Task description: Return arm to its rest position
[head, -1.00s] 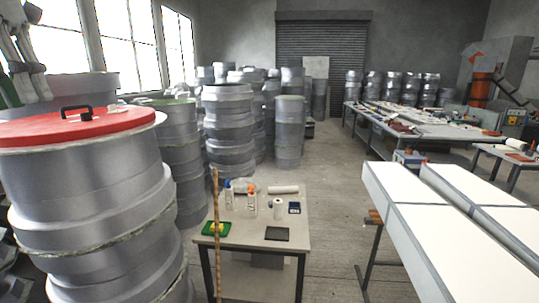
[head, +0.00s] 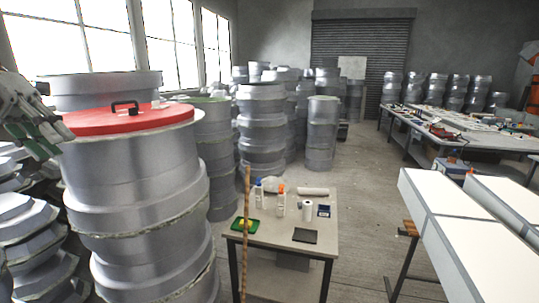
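My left arm comes in at the left edge. Its gripper (head: 42,137), grey with green-tinted fingers, is beside the left edge of a red round lid (head: 140,120) with a black handle (head: 124,106). The lid lies on top of a tall stack of grey moulds (head: 140,190). I see nothing held in the gripper, but the finger gap is too small and unclear to judge. I cannot tell whether it touches the lid. My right gripper is not in view.
More grey mould stacks (head: 262,130) stand behind and at the left. A small table (head: 275,237) with bottles, a roll and a green item is in the middle. White-topped panels (head: 465,240) are at the right. Concrete floor (head: 365,185) is free between them.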

